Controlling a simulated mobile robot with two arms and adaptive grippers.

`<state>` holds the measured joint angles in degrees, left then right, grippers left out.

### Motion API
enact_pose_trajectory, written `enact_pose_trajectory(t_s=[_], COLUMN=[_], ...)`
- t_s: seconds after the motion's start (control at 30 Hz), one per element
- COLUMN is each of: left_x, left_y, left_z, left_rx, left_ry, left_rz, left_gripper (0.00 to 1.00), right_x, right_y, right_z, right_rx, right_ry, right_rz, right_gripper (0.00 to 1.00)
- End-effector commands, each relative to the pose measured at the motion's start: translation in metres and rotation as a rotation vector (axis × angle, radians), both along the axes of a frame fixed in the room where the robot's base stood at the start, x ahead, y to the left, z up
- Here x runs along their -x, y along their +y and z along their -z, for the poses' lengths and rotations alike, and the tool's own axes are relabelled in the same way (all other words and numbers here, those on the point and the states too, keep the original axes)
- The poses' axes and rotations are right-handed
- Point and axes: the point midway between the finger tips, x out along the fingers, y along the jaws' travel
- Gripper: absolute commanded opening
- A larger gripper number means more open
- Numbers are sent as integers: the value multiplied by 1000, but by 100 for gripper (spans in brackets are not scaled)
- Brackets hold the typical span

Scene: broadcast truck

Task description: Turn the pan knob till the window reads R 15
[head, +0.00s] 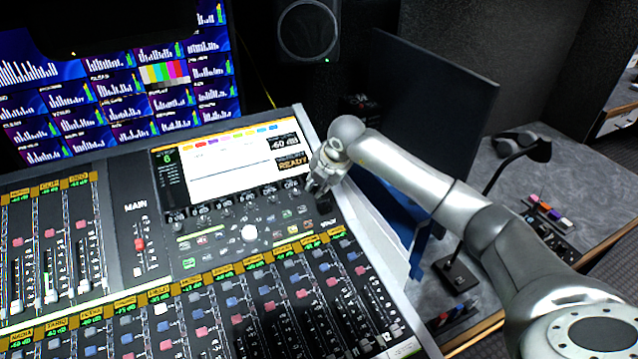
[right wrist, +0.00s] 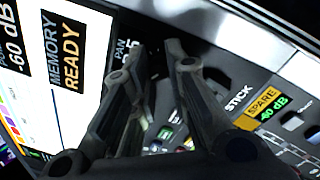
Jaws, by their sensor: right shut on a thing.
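My right gripper (head: 319,190) reaches down to the right end of the row of controls under the mixing desk's screen. In the right wrist view its two dark fingers (right wrist: 157,62) stand a small gap apart, closed on the pan knob, which the fingers and shadow mostly hide. Beside the left finger is the PAN label with its small window (right wrist: 133,46). The finger covers part of this window; a character like a 5 shows, and I cannot read the whole value. My left gripper is not in view.
The desk's bright screen (head: 225,165) reads MEMORY READY. Faders and small buttons cover the mixing desk (head: 120,225). A dark monitor (head: 430,100) stands behind my right arm.

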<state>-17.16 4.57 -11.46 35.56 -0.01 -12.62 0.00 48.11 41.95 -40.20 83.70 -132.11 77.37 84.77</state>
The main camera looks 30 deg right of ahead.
Motion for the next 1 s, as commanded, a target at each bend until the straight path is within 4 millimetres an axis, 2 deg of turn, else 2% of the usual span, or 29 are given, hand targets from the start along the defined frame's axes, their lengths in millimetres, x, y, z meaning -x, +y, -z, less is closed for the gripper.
enact_pose_trajectory(t_s=[0.03,0.2,0.63,1.0], left_x=[0,0,2,1], left_y=[0,0,2,0], left_z=[0,0,-3,-21], left_rx=[0,0,-2,0], left_ry=[0,0,3,1], left_rz=[0,0,0,0], left_gripper=[0,0,0,0], right_x=[0,0,0,0], right_y=[0,0,-1,-2], right_z=[0,0,-1,-3], right_rx=[0,1,18,142], right_ry=[1,1,3,10], right_rz=[0,-1,-40,-333], right_gripper=[19,39,39,39])
